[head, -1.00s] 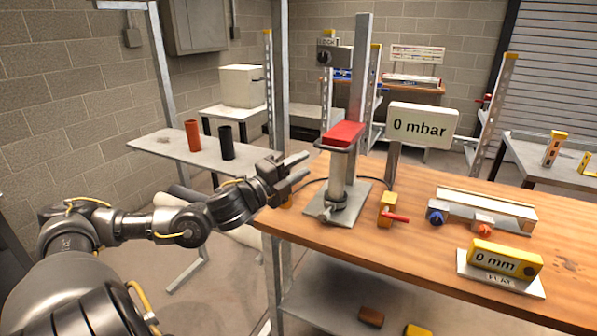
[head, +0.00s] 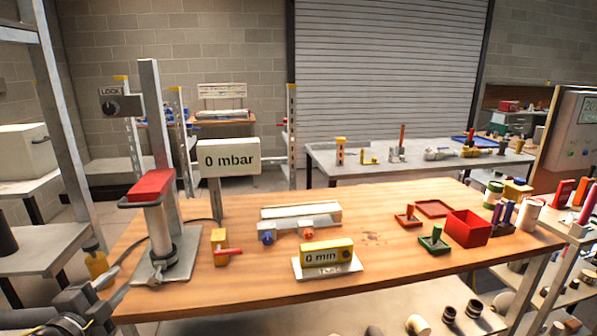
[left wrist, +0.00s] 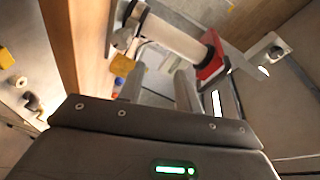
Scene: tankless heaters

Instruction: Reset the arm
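My left arm shows at the lower left corner of the head view, with the left gripper (head: 100,297) by the workbench's left front corner. In the left wrist view its two fingers (left wrist: 160,88) stand apart with nothing between them. Beyond them is the white cylinder (left wrist: 175,35) with a red top (left wrist: 211,56). In the head view this cylinder (head: 159,230) stands upright on a grey plate, with a red block (head: 152,185) on top. My right gripper is not in view.
The wooden workbench (head: 380,205) holds a "0 mbar" sign (head: 228,157), a yellow valve with a red handle (head: 220,247), a yellow "0 min" box (head: 326,252) and a red bin (head: 468,228). A "LOCK" knob (head: 113,107) is on the post. Shelving stands at the left.

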